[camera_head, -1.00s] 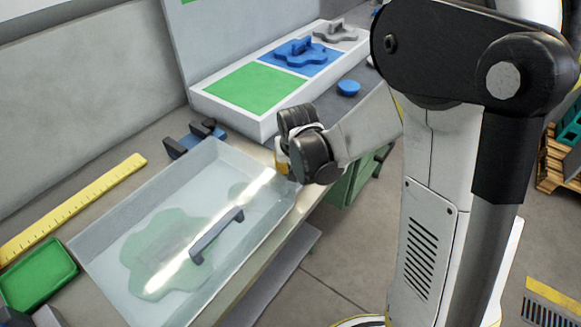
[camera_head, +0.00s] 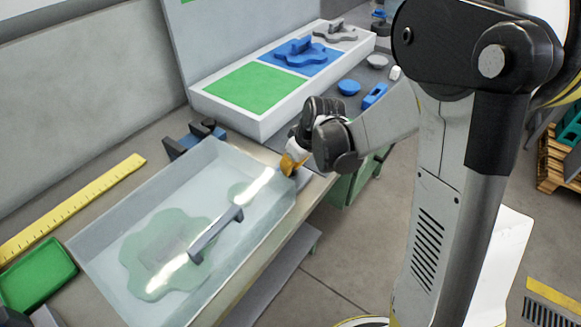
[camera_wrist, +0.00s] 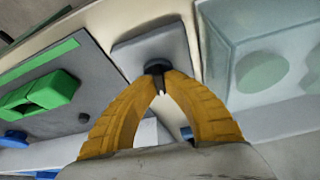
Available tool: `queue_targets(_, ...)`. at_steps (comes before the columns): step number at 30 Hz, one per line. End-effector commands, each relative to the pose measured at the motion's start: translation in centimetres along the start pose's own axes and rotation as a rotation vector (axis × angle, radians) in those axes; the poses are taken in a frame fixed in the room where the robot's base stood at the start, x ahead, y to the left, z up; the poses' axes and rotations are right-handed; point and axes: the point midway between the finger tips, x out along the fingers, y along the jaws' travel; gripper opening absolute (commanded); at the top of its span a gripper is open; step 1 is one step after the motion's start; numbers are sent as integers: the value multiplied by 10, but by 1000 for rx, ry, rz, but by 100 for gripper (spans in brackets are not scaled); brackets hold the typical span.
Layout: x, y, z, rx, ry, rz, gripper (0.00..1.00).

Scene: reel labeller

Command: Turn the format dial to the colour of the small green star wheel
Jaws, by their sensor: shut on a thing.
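My gripper (camera_wrist: 160,88) has its yellow fingers shut on a dark round knob (camera_wrist: 158,66), apparently the format dial, on a grey block (camera_wrist: 128,55). The fingers hide part of the knob, and I cannot read any colour marks or its setting. In the head view my gripper (camera_head: 290,165) is at the right corner of the clear cover.
A white rack (camera_head: 262,125) has an empty green field (camera_head: 255,86), a blue star wheel (camera_head: 300,50) and a grey one (camera_head: 338,31). A blue knob (camera_head: 349,88) and blue block (camera_head: 375,96) lie right of it. A yellow ruler (camera_head: 75,207) and green tray (camera_head: 38,275) are at left.

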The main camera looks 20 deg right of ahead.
Motion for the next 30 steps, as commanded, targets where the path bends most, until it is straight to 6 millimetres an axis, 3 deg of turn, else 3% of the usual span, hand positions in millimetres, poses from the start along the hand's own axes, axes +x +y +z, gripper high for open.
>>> queue_targets(18,0,1,0,-535,-2,-222,0)
queue_targets(30,0,0,0,-794,-2,-330,0)
